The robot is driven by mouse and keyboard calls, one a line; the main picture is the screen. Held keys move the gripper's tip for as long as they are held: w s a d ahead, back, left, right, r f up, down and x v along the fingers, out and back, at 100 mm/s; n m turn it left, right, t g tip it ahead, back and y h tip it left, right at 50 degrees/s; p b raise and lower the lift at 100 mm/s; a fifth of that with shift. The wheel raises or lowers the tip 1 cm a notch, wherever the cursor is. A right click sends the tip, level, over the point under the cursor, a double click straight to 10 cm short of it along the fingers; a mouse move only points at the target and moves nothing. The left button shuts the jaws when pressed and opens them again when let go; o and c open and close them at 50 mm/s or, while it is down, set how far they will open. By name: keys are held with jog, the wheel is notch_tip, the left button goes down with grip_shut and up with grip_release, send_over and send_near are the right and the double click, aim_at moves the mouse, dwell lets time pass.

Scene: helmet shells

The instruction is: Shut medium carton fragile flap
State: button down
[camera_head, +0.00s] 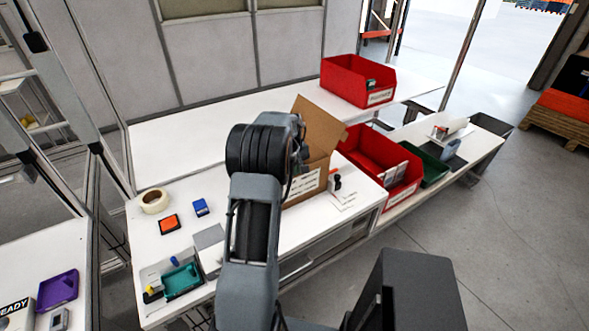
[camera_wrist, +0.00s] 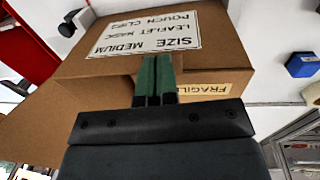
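The brown medium carton (camera_head: 320,172) stands on the white table, partly hidden behind my arm in the head view. One flap (camera_head: 318,122) stands up at its back. In the wrist view the carton's front (camera_wrist: 225,55) fills the upper middle, with an upside-down SIZE MEDIUM label (camera_wrist: 150,32). The FRAGILE label (camera_wrist: 208,90) shows on a flap just right of my fingers, partly covered by them. My gripper (camera_wrist: 157,62) has its green fingertips together with nothing visible between them. They overlap the carton's edge in view; whether they touch it I cannot tell. The head view hides my gripper.
Red bins (camera_head: 358,80) stand behind and right (camera_head: 384,163) of the carton. An orange-and-black box (camera_head: 169,224), a blue box (camera_head: 201,207), a tape roll (camera_head: 155,201) and a teal tray (camera_head: 182,281) lie to the left. A black stamp-like object (camera_head: 336,181) stands right of the carton.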

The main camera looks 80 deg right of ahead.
jog(key=shift+r+p, duration=0.65)
jog(key=shift+r, duration=0.3)
notch_tip(320, 180, up, 13)
jog(key=shift+s+r, duration=0.1)
jog(key=w+a+f+t, duration=0.1)
jog(key=w+a, duration=0.9)
jog(key=a, duration=0.3)
jog(key=w+a+f+t, duration=0.1)
jog(key=w+a+f, duration=0.1)
jog(key=w+a, duration=0.85)
jog(key=a+r+n+t, duration=0.1)
jog(key=a+n, duration=0.3)
jog(key=a, duration=1)
jog(key=a+r+n+t, duration=0.1)
jog(key=a+n, duration=0.3)
jog(key=a, duration=1.1)
jog(key=shift+s+a+r+n+t+y, duration=0.3)
jog(key=shift+r+n+t+y, duration=0.1)
jog(key=shift+t, duration=0.4)
